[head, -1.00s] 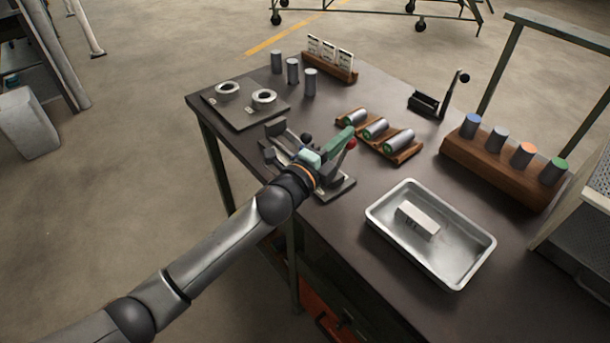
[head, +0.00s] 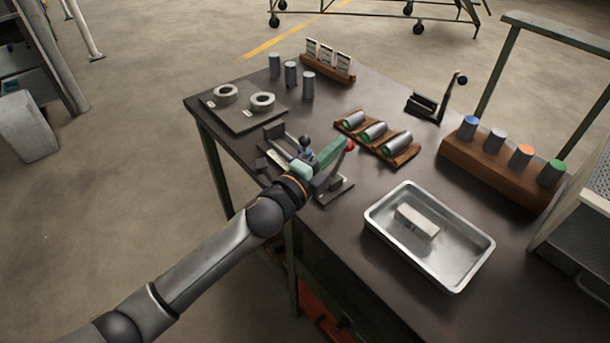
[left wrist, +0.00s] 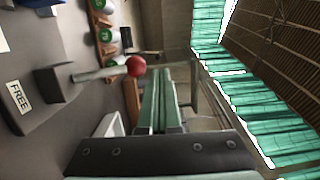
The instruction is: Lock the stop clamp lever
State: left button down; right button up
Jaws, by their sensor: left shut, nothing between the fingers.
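The stop clamp is a dark grey fixture on a base plate (head: 337,192) near the table's left front edge; my left gripper hides part of it. Its lever ends in a red ball knob (head: 350,144), which also shows in the left wrist view (left wrist: 136,66) on a pale rod (left wrist: 95,74). A label reading FREE (left wrist: 18,97) is on a dark grey part of it. My left gripper (head: 340,149), with green fingers, is shut and empty, its tips close beside the red knob. I cannot tell whether they touch. My right gripper is not in view.
A wooden rack with lying cylinders (head: 376,138) is just behind and right of the clamp. A metal tray (head: 378,240) with a pale block stands to the right. A plate with two rings (head: 240,122) lies behind left. Several upright cylinders stand at the back.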

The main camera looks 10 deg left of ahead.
pick_arm(q)
jog(key=v, duration=1)
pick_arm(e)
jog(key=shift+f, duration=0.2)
pick_arm(q)
jog(key=shift+f, duration=0.1)
